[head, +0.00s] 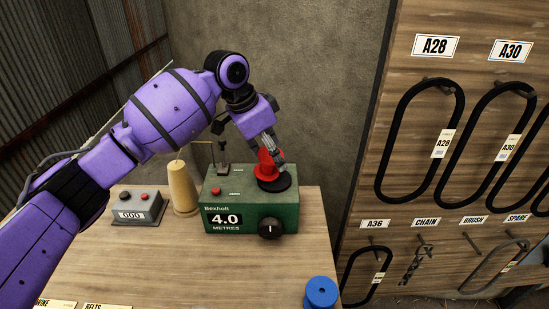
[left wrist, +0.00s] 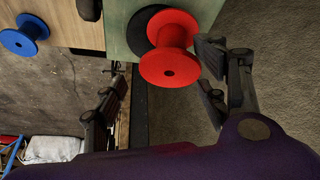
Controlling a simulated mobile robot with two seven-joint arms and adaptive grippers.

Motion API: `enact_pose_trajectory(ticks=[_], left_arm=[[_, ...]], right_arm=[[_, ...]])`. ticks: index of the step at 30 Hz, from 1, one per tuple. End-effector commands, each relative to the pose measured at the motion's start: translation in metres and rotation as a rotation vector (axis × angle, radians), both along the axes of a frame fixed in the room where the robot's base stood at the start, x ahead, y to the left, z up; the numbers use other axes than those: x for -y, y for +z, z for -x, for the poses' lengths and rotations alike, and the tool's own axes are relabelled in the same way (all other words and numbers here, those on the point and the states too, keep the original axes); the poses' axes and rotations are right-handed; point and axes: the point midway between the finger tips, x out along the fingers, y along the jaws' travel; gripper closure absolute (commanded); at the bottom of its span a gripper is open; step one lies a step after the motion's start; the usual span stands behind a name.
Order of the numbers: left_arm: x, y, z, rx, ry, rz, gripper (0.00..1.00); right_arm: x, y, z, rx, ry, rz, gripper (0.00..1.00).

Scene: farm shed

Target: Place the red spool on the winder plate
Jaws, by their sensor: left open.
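The red spool (head: 266,165) stands on the black winder plate (head: 284,184) on top of the green winder box (head: 250,222). In the left wrist view the red spool (left wrist: 171,62) shows its end flange and sits over the black plate (left wrist: 141,24), looking roughly upright. My left gripper (head: 274,155) is at the spool from above. In the left wrist view its fingers (left wrist: 163,92) are spread wide, with the spool between and beyond them, and I see no clear grip on it. My right gripper is in neither view.
A blue spool (head: 321,292) stands at the table's front right. A yellow cone of twine (head: 183,188) and a grey counter box (head: 138,207) are left of the winder. A wooden board (head: 470,130) with hanging black belts rises at the right. The table (head: 170,265) is clear in front of the winder.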

Motion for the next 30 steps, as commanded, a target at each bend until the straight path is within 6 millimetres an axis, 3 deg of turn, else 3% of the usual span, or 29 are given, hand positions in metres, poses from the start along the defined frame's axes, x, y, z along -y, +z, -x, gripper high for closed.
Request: enact_pose_trajectory(ticks=[6, 13, 30], left_arm=[[-0.018, 0.049, 0.007, 0.007, 0.000, 0.000, 0.34], [-0.030, 0.082, 0.013, 0.004, 0.000, 0.000, 0.34], [-0.034, 0.090, 0.015, 0.001, -0.001, -0.001, 0.34]], right_arm=[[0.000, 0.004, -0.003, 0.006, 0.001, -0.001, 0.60], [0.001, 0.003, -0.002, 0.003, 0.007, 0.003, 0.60], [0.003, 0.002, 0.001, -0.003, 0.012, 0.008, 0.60]])
